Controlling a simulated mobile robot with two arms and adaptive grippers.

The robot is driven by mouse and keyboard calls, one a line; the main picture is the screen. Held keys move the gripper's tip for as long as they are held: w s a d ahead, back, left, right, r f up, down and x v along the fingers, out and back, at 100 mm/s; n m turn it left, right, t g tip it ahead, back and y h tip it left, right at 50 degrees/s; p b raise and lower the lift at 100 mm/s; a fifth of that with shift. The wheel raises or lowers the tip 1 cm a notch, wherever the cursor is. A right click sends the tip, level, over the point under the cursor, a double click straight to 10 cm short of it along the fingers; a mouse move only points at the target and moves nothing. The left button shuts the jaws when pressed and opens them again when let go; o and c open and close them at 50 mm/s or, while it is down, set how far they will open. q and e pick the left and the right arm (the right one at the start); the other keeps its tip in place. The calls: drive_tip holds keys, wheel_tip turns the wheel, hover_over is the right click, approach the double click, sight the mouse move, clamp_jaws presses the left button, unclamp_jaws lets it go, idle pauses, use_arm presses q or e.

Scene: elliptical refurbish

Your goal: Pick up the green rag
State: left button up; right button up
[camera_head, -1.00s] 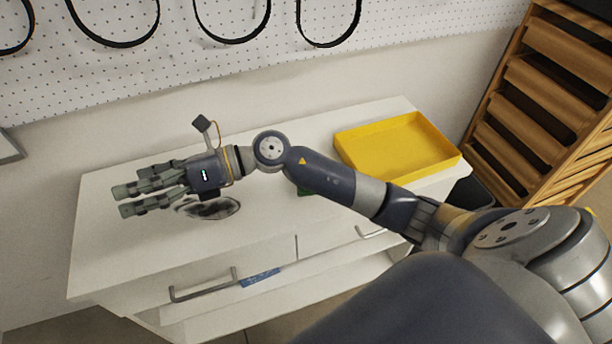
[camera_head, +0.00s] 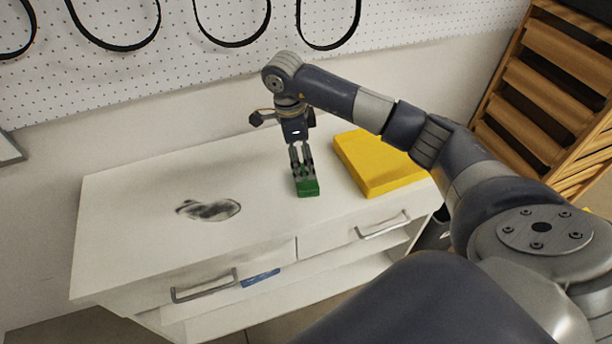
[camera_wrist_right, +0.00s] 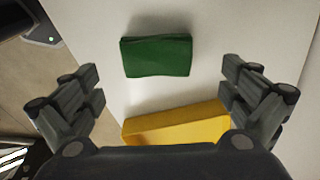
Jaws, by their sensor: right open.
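The green rag (camera_head: 307,187) lies folded on the white cabinet top, right of its middle and near the front edge. In the right wrist view the rag (camera_wrist_right: 157,55) lies flat beyond the fingertips and between their lines. My right gripper (camera_head: 302,165) points down at the rag from above and behind, its fingers overlapping the rag in the head view. In the right wrist view my gripper (camera_wrist_right: 165,88) is open wide, with nothing between its fingers. Whether a finger touches the rag I cannot tell. My left gripper is not in view.
A yellow tray (camera_head: 378,172) stands just right of the rag; it also shows in the right wrist view (camera_wrist_right: 178,127). A dark smudge (camera_head: 210,210) marks the white cabinet top (camera_head: 130,220) at left. A pegboard (camera_head: 180,60) is behind; a wooden rack (camera_head: 545,95) stands at right.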

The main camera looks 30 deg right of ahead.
sight(305, 175)
drive_tip(key=shift+f, duration=0.65)
drive_tip(key=shift+s+d+f+p, duration=0.1)
drive_tip(key=shift+s+f+p, duration=0.1)
drive_tip(key=shift+f+p, duration=0.2)
drive_tip(key=f, duration=0.1)
drive_tip(key=f+p, duration=0.1)
drive_tip(key=f, duration=0.1)
drive_tip(key=shift+s+d+f, duration=0.15)
drive_tip(key=shift+s+d, duration=0.05)
drive_tip(key=shift+s, duration=0.05)
drive_tip(key=shift+d+f+p, duration=0.1)
drive_tip(key=shift+f+p, duration=0.2)
drive_tip(key=shift+f, duration=0.15)
drive_tip(key=c, duration=0.8)
